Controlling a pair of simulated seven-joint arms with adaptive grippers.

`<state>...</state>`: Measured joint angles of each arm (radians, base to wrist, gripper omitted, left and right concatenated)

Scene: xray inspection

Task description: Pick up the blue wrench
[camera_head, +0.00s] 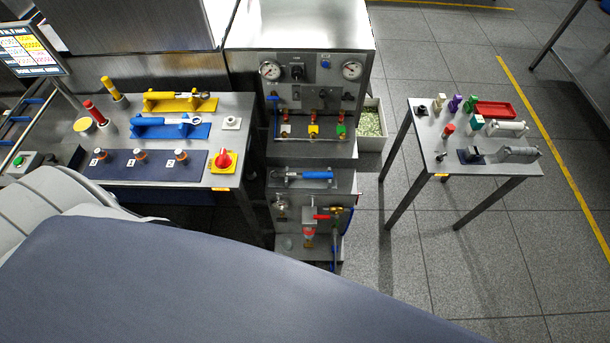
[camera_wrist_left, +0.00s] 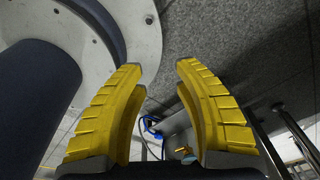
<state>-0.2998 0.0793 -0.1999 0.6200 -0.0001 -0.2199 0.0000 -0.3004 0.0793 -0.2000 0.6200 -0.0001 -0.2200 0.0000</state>
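A blue-handled wrench (camera_head: 166,120) lies in a blue holder (camera_head: 146,131) on the left table, beside a similar yellow tool (camera_head: 172,96) in a yellow holder. Another tool with a blue handle and a silver end (camera_head: 312,175) lies on the low middle stand. I cannot tell for certain which one the task names. My left gripper (camera_wrist_left: 160,66) shows in the left wrist view with its yellow fingers apart and nothing between the tips. Neither gripper shows in the head view; a large dark part fills its lower left.
The middle cabinet (camera_head: 310,70) has gauges and valves. The right table (camera_head: 430,150) holds small parts and a red tray (camera_head: 496,109).

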